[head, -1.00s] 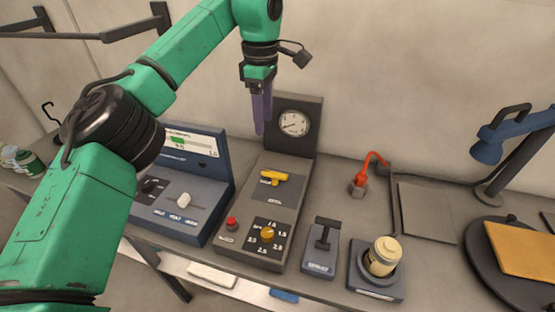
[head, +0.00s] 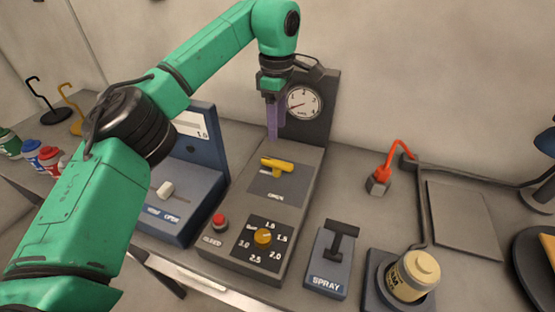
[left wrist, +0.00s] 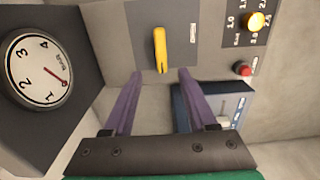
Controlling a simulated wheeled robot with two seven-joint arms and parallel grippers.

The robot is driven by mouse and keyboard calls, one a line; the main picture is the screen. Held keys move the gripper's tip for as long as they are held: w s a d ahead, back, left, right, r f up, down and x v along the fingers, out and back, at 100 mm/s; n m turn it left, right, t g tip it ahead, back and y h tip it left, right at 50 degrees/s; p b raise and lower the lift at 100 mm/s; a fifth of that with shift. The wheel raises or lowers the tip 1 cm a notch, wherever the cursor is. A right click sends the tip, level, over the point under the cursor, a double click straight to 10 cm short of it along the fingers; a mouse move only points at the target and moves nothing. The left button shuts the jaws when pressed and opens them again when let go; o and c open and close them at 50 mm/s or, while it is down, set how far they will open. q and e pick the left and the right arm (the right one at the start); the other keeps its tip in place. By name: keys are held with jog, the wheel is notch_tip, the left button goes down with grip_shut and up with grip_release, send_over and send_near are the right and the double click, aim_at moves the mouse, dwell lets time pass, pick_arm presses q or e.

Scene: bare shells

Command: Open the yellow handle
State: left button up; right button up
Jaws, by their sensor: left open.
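The yellow handle (head: 277,165) is a short bar lying crosswise on a grey plate marked OPEN, on the top of the grey control box (head: 243,198). In the left wrist view the yellow handle (left wrist: 160,50) shows just beyond the fingertips, near the middle between them. My left gripper (head: 273,136) points down with purple fingers, above and behind the handle in the head view. In the left wrist view the left gripper (left wrist: 160,75) is open, its fingers apart and nothing between them. My right gripper does not show.
The box carries a dial gauge (head: 304,103), a red button (head: 219,223) and a yellow knob (head: 262,237). A blue panel (head: 187,200) stands close at left. A SPRAY lever (head: 342,240) and a cream jar (head: 413,275) stand at right.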

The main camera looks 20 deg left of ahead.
aim_at(277, 162)
pick_arm(q)
notch_tip(277, 162, down, 11)
jog(key=shift+s+r+p, duration=0.1)
jog(key=shift+r+p, duration=0.05)
jog(key=shift+p, duration=0.75)
jog(key=shift+c, duration=0.3)
grip_shut()
